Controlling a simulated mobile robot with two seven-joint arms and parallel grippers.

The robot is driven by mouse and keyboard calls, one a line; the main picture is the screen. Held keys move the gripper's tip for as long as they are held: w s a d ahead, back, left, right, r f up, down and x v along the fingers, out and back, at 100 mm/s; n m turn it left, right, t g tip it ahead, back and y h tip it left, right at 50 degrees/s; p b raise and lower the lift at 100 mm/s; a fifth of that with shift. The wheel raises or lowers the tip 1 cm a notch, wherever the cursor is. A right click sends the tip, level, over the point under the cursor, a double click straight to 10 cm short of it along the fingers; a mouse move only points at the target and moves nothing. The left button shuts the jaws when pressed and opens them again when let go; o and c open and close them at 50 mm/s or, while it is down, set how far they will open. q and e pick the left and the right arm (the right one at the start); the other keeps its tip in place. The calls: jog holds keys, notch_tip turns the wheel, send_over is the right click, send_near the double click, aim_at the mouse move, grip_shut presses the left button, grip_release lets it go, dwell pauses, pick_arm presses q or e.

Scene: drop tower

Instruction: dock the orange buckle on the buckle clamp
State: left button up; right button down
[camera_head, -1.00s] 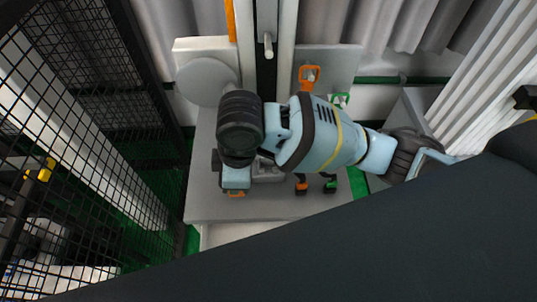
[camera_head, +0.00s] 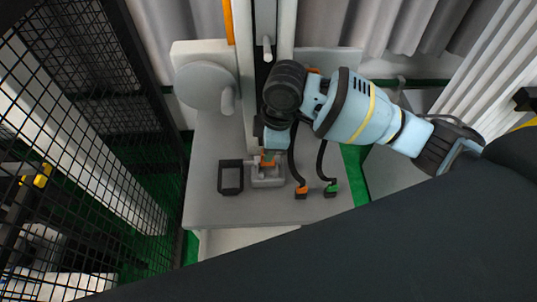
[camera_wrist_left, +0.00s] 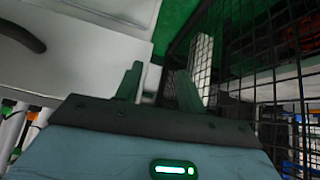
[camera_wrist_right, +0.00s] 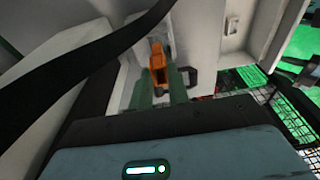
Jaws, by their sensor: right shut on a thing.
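My right gripper (camera_head: 269,149) points down at the buckle clamp (camera_head: 267,181), a grey block with a black loop handle (camera_head: 230,178) out to its left. The gripper is shut on the orange buckle (camera_head: 267,160), just above or at the block; I cannot tell whether they touch. In the right wrist view the orange buckle (camera_wrist_right: 158,60) shows at the tips of the green fingers (camera_wrist_right: 161,88), with the black handle (camera_wrist_right: 189,76) to its right. My left gripper (camera_wrist_left: 159,85) shows only in its wrist view, its fingers apart and empty.
A dark strap (camera_wrist_right: 75,75) crosses the right wrist view. A tower rail rises behind; a mesh fence (camera_head: 95,130) stands left.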

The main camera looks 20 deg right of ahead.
notch_tip(320, 180, down, 3)
jog(key=shift+s, duration=0.1)
pick_arm(q)
jog(key=shift+s+f, duration=0.1)
jog(key=shift+f, duration=0.05)
pick_arm(e)
jog(key=shift+f, duration=0.2)
jog(key=c, duration=1.3)
grip_release()
jog(key=shift+c, duration=0.2)
jog(key=shift+r, duration=0.1)
